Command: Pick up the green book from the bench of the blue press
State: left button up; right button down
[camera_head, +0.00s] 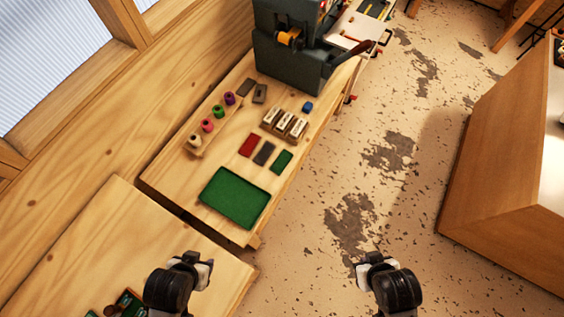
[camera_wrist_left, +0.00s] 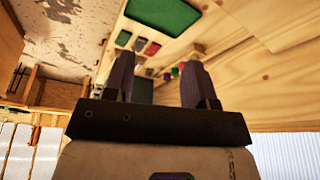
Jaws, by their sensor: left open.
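The green book (camera_head: 282,161) is a small dark-green block lying flat on the wooden bench (camera_head: 170,177), to the right of a grey one and a red one. It also shows in the left wrist view (camera_wrist_left: 123,38), near the top. The dark blue-grey press (camera_head: 290,65) stands at the bench's far end. My left gripper (camera_head: 192,264) is open and empty, short of the bench, well apart from the book; its two fingers show in the left wrist view (camera_wrist_left: 152,68). My right gripper (camera_head: 375,262) is over the floor at lower right; its jaws are unclear.
A green tray (camera_head: 235,198) lies at the bench's near end. A wooden rack of coloured rolls (camera_head: 207,125), several white-labelled blocks (camera_head: 285,123) and a small blue object (camera_head: 308,106) are also on the bench. A wooden cabinet (camera_head: 505,150) stands right. The floor between is clear.

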pick_arm(q)
jog(key=shift+s+a, duration=0.1)
jog(key=shift+o, duration=1.2)
jog(key=shift+a, duration=0.1)
jog(key=o, duration=0.6)
jog(key=shift+f, duration=0.1)
jog(key=shift+c, duration=0.2)
